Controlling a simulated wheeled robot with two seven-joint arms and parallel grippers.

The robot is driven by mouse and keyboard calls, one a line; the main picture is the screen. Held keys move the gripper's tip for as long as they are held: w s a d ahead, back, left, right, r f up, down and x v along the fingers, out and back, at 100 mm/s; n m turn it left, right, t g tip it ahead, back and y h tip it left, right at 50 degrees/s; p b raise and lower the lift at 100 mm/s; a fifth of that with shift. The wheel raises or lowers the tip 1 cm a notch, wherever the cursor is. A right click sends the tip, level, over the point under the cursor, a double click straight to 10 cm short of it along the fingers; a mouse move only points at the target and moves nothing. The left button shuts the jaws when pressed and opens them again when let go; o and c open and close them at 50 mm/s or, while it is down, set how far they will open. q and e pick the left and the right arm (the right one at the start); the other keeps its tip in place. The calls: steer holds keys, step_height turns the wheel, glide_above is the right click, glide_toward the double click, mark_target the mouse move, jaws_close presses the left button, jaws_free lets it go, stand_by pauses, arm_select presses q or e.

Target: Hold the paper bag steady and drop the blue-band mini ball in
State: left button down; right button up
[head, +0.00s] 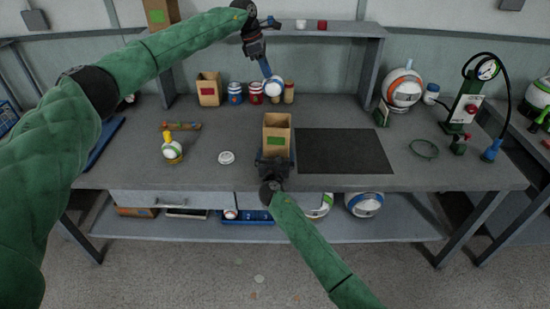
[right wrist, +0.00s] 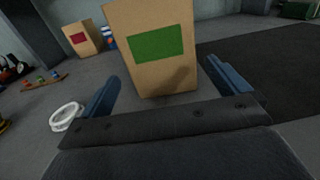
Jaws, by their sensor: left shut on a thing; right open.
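The open-topped brown paper bag (head: 278,122) with a green label stands on the bench near its front edge. It also shows in the right wrist view (right wrist: 180,80). My right gripper (head: 274,158) is at the bag's near side, open, with one blue finger to each side of the bag's lower part. I see no grip on it. The white mini ball with a blue band (head: 274,88) is at the tip of my left gripper (head: 267,72), which is shut on it. The ball is beyond the bag and slightly left, seemingly raised above the bench.
A dark mat (head: 344,150) lies right of the bag. A white ring (head: 226,158) and a green-white ball (head: 172,151) lie left. Behind stand a red-label bag (head: 209,89) and several jars (head: 235,93). A shelf (head: 330,29) rises at the back.

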mark_target(277, 137)
steer(key=w, duration=1)
steer(key=shift+w+d, duration=0.3)
steer(key=shift+w, duration=0.1)
steer(key=shift+c, duration=0.2)
